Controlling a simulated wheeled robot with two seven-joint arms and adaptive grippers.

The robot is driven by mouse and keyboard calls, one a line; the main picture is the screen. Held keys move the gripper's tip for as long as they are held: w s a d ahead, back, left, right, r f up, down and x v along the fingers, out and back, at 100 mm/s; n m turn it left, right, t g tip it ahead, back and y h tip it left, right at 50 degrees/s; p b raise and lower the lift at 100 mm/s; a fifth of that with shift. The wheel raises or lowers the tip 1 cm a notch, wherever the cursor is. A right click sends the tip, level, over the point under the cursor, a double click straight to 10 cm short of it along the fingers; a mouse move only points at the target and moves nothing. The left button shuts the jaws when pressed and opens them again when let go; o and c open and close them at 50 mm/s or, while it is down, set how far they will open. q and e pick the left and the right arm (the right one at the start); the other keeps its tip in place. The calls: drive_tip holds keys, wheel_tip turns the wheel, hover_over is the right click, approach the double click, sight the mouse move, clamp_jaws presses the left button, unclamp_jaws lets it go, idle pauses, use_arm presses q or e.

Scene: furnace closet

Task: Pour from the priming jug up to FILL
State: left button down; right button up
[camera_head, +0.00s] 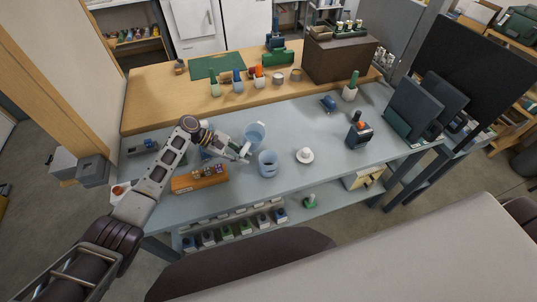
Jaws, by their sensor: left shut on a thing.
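My left gripper (246,153) reaches in from the left over the grey-blue bench and is shut on a pale blue jug (255,133). The jug looks slightly tilted and sits just behind a second pale blue vessel (268,164) that stands upright on the bench. The second vessel has a darker mark on its front; I cannot read FILL on it. Whether liquid is in either one is too small to tell. The gripper is left of and close to the standing vessel. My right gripper is not in view.
A white round dish (304,156) stands right of the vessel, and a dark device (359,134) farther right. A wooden rack (200,178) lies under my left arm. Small bottles stand on the wooden ledge behind. The front right of the bench is clear.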

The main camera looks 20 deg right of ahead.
use_arm(q)
drive_tip(key=shift+s+d+r+m+t+y+p, duration=0.1)
drive_tip(key=shift+s+r+m+t+y+p, duration=0.2)
drive_tip(key=shift+t+p, duration=0.25)
drive_tip(key=shift+s+d+r+m+t+y+p, duration=0.1)
drive_tip(key=shift+s+r+m+t+y+p, duration=0.15)
drive_tip(key=shift+t+p, duration=0.3)
drive_tip(key=shift+f, duration=0.15)
drive_tip(key=shift+t, duration=0.4)
drive_tip(key=shift+w+r+m+t+y, duration=0.1)
drive_tip(key=shift+r+m+t+y, duration=0.2)
drive_tip(key=shift+t, duration=0.2)
idle(0.8)
drive_tip(key=shift+w+a+r+t+b, duration=0.1)
drive_tip(key=shift+w+r+t+b, duration=0.1)
drive_tip(key=shift+t+b, duration=0.15)
idle(0.5)
drive_tip(key=shift+m+t, duration=0.25)
idle(0.4)
drive_tip(key=shift+w+r+b, duration=0.1)
drive_tip(key=shift+b, duration=0.3)
